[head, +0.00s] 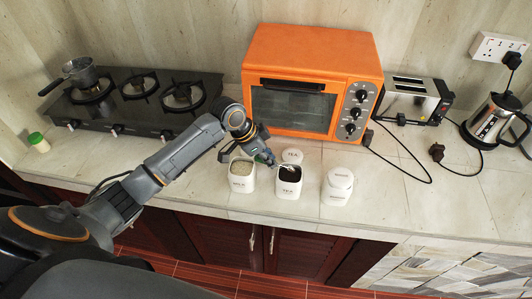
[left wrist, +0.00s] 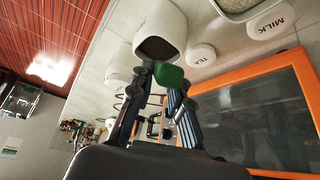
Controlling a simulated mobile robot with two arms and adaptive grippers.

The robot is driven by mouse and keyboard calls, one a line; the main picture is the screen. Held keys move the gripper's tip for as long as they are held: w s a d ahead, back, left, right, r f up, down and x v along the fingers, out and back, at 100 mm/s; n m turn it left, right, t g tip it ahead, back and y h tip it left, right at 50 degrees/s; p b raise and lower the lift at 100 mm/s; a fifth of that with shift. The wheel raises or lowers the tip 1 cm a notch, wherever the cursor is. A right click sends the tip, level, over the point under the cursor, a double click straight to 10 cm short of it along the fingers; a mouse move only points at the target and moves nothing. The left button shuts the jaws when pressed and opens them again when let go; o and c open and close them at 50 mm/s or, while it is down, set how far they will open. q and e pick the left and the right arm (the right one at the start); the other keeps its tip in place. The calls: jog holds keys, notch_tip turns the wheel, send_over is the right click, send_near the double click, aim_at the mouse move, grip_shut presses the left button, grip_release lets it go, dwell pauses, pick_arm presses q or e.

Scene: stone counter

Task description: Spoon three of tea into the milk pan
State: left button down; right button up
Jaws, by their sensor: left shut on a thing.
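The tea jar (head: 287,187) is a white square canister labelled TEA, open, with dark contents. In the left wrist view the tea jar (left wrist: 176,14) shows its dark mouth just beyond my fingers. My left gripper (head: 264,157) is at the jar's back left edge. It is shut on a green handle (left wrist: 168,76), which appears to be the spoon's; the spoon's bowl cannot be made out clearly. The milk pan (head: 80,73), small and metal with a dark handle, sits on the left burner of the black stove (head: 140,108). My right gripper is not in view.
An open white milk jar (head: 241,184) with pale contents stands left of the tea jar, and a closed white jar (head: 337,188) right of it. The tea lid (head: 292,156) lies behind. The orange oven (head: 312,65) stands close behind the jars. A green-capped shaker (head: 38,142) stands at far left.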

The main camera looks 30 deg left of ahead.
pick_arm(q)
jog(key=shift+w+d+f, duration=0.1)
jog(key=shift+d+f, duration=0.1)
jog(key=shift+f, duration=0.5)
jog(key=shift+f+b, duration=0.65)
jog(key=shift+f, duration=0.25)
jog(key=shift+f+b, duration=0.3)
jog(key=shift+b, duration=0.05)
jog(key=a+t+h+b, duration=0.1)
jog(key=b, duration=0.2)
jog(key=s+r+t+h+b, duration=0.1)
jog(key=t+h+b, duration=0.1)
jog(key=b, duration=0.2)
jog(key=s+a+r+t+h+b, duration=0.1)
jog(key=h+b, duration=0.1)
jog(key=b, duration=0.1)
jog(key=shift+a+r, duration=0.1)
jog(key=shift+a, duration=0.2)
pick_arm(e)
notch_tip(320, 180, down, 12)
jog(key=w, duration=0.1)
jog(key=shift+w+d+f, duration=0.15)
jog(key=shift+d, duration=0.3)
